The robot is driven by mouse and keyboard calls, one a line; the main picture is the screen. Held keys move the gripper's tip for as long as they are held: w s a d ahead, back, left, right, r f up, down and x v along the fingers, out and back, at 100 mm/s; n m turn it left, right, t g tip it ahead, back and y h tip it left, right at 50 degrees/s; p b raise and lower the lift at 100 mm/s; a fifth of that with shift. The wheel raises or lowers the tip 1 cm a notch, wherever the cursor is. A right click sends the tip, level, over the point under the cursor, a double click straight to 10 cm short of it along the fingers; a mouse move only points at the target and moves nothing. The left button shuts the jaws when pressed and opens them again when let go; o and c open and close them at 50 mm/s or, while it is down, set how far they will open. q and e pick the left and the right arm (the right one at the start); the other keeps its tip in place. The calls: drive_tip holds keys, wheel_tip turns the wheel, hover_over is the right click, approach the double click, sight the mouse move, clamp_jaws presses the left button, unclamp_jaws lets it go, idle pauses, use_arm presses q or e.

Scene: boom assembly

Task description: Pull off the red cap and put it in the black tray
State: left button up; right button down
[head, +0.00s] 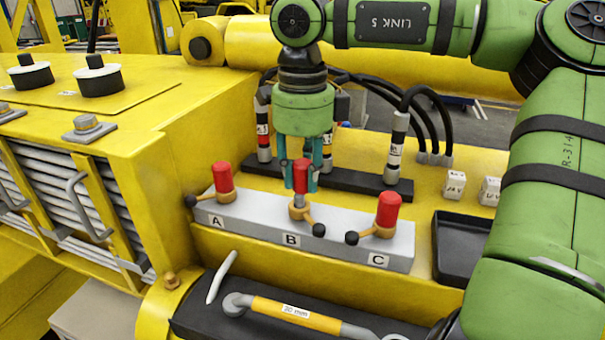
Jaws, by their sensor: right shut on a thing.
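Three red caps stand on a grey block (340,246) with labels A, B and C. The cap at A (222,176) and the cap at C (388,209) sit upright on brass fittings with black-knobbed levers. My right gripper (301,178) points straight down over B and is shut on the middle red cap (301,172). That cap is upright, just above or on its brass fitting (299,208); I cannot tell whether they touch. The black tray (460,250) is right of the block, partly hidden by my green right arm. My left gripper is not in view.
Black hoses with labelled ends (396,148) stand in a dark rack (345,181) behind the block. Two white marked cubes (454,184) sit behind the tray. A yellow-handled 30 mm tool (292,312) lies in front. Yellow machine housing rises at left.

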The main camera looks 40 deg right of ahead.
drive_tip(key=shift+r, duration=1.05)
